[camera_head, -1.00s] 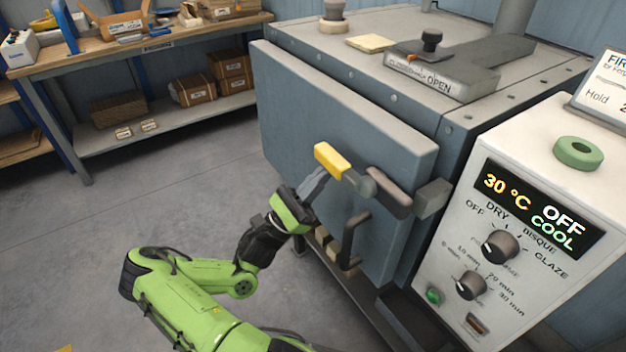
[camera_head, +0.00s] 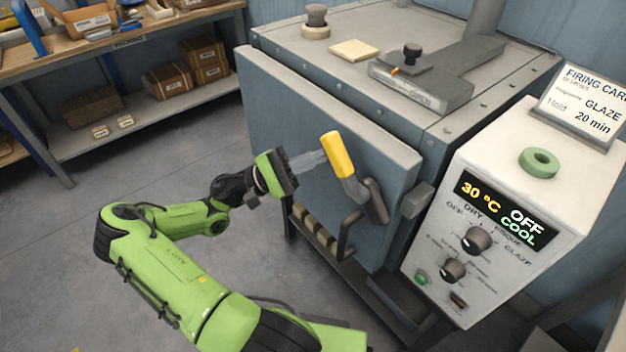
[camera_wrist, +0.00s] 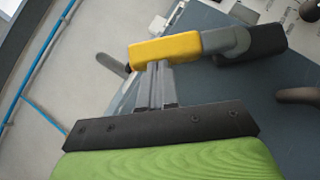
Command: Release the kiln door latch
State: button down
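The kiln door latch has a yellow grip (camera_head: 337,155) on a grey arm, with a dark bar (camera_head: 376,201) behind it. The grip points up, and the bar is tilted steeply, apart from the grey catch block (camera_head: 417,200) at its right. The blue-grey kiln door (camera_head: 300,110) looks closed. My gripper (camera_head: 318,158) is at the left side of the yellow grip. In the wrist view, its two fingers (camera_wrist: 157,84) lie close together and look shut, meeting the yellow grip (camera_wrist: 165,50), which hides their ends. They do not appear to clamp it.
A dark door handle (camera_head: 347,236) sits below the latch. The control box (camera_head: 490,225) stands to the right, its display (camera_head: 505,208) reading 30 °C, OFF, COOL. A shelf bench (camera_head: 150,110) is at the back left. The floor on the left is clear.

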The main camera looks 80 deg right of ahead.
jog(key=shift+s+a+r+m+t+y+p, duration=0.25)
jog(key=shift+r+m+t+y+p, duration=0.1)
jog(key=shift+r+m+y+p, duration=0.25)
jog(key=shift+s+a+r+m+t+y+p, duration=0.15)
jog(key=shift+s+r+m+t+y+p, duration=0.2)
jog(key=shift+m, duration=0.35)
jog(key=shift+w, duration=0.1)
